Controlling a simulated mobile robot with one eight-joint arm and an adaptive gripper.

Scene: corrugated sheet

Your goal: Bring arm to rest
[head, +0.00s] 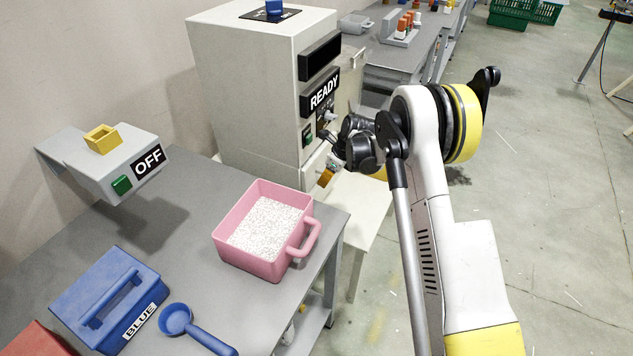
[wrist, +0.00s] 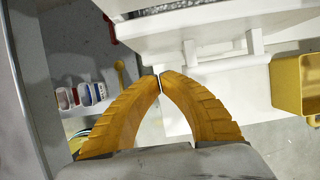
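My gripper (wrist: 160,82) shows in the wrist view with its two yellow ribbed fingers curved together and their tips touching. Nothing shows held between them. In the head view my gripper (head: 326,176) is a small yellow-orange piece beside the front of the white machine (head: 245,85), mostly hidden by my own wrist. My arm reaches up from the lower right and bends toward the machine. I cannot tell in the head view whether the gripper touches the machine.
A pink bin (head: 262,262) of white granules stands on the grey table (head: 190,215). A blue lidded box (head: 108,295), a blue scoop (head: 190,325) and an OFF device (head: 110,165) are to its left. The wrist view shows a yellow bin (wrist: 295,85) at right. Floor at right is mostly open.

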